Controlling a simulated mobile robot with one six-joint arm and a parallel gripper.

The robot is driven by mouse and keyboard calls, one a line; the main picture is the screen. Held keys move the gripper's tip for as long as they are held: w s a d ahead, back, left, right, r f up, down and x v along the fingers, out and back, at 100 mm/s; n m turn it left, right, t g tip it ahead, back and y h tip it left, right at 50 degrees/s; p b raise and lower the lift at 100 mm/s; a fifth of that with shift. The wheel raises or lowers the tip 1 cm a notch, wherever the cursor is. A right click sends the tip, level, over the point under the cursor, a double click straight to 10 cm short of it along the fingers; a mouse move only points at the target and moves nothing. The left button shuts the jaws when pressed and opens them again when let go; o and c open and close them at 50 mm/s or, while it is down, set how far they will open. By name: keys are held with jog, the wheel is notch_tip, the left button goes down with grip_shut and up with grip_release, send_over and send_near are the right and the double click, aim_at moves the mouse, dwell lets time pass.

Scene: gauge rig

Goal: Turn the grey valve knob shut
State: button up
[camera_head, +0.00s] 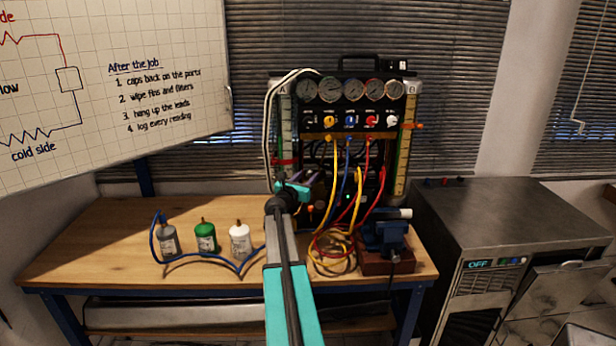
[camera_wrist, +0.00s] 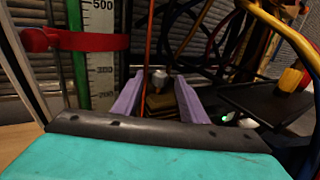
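A small grey knob (camera_wrist: 159,78) shows in the wrist view above a dark brassy block, framed between my fingertips. My gripper (camera_wrist: 157,92) has two pale purple fingers spread apart, with a gap on each side of the knob. I cannot tell how far beyond the tips the knob sits. In the head view my gripper (camera_head: 308,178) is at the lower left of the gauge rig (camera_head: 350,105), and my arm hides the knob there. The knob's turn position is not readable.
A red clamp (camera_wrist: 85,41) on a scale column stands close left of my gripper. Looping hoses (camera_head: 358,205) hang close on the right. Three bottles (camera_head: 205,236) with a blue hose stand on the bench (camera_head: 110,225). A blue device (camera_head: 388,236) sits at the bench's right.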

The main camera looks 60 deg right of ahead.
jog(key=shift+d, duration=0.4)
